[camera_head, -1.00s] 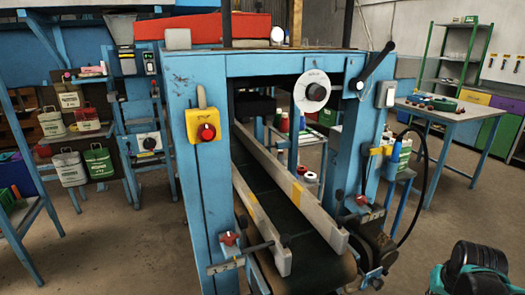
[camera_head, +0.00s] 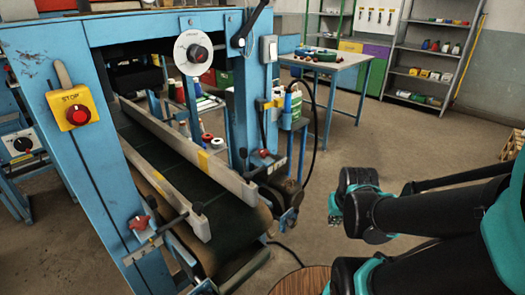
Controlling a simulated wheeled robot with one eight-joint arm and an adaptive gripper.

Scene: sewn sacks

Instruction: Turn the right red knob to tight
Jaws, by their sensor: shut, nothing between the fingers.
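The right red knob (camera_head: 264,153) is small and sits on the right post of the blue machine, beside the end of the right guide rail (camera_head: 232,182). Its exact setting is too small to read. A second red knob (camera_head: 138,222) sits on the left side of the machine, by a black clamp rod. My black and teal arm (camera_head: 440,208) reaches in from the right edge. Its parts stand to the right of the right red knob, apart from it. I cannot make out my gripper's fingers in the head view.
The blue machine frame (camera_head: 100,32) holds a dark conveyor belt (camera_head: 190,165), a yellow stop button box (camera_head: 72,108) and a white dial (camera_head: 193,52). A black hose hangs behind the right post. A wooden round top (camera_head: 303,281) stands at the front. Floor right of the machine is open.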

